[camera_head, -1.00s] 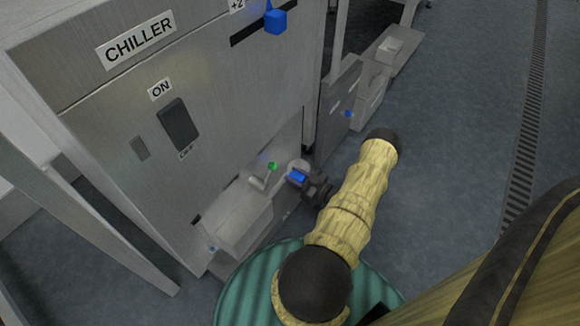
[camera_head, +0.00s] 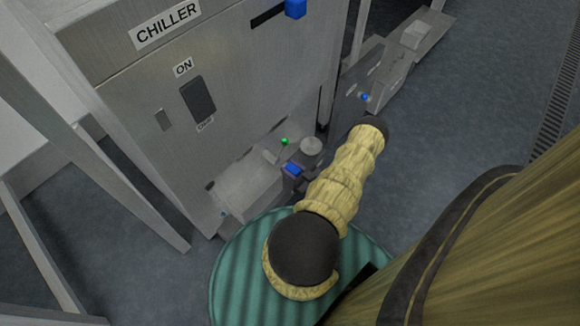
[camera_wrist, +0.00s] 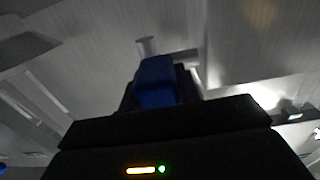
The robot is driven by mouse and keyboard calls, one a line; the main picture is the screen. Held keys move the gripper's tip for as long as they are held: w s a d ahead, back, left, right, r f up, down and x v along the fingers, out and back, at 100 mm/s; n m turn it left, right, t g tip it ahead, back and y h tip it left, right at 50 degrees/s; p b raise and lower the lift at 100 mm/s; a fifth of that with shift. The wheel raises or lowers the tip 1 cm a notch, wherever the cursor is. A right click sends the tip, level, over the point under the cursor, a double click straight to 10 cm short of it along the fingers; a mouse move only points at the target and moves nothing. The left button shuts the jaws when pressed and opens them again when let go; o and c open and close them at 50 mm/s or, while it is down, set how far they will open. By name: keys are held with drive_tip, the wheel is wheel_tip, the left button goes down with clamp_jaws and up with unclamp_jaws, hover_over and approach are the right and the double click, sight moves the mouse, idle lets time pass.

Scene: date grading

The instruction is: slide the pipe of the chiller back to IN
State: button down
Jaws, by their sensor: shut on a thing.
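The chiller (camera_head: 150,95) is a grey metal cabinet at the left in the head view, with a CHILLER label and an ON/OFF switch. My gripper (camera_head: 292,176) is low at its front right corner, beside an open recess. It is shut on a blue handle (camera_head: 292,168), which I take to be the pipe's grip. The blue handle fills the space between the dark fingers in the wrist view (camera_wrist: 156,82). The pipe itself is mostly hidden by my gripper and arm. I cannot read any IN mark.
A blue slider knob (camera_head: 295,8) is high on the chiller.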

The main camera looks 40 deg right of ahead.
drive_tip(key=shift+a, duration=0.4)
drive_tip(key=c, duration=1)
unclamp_jaws()
drive_tip(key=shift+d, duration=0.2)
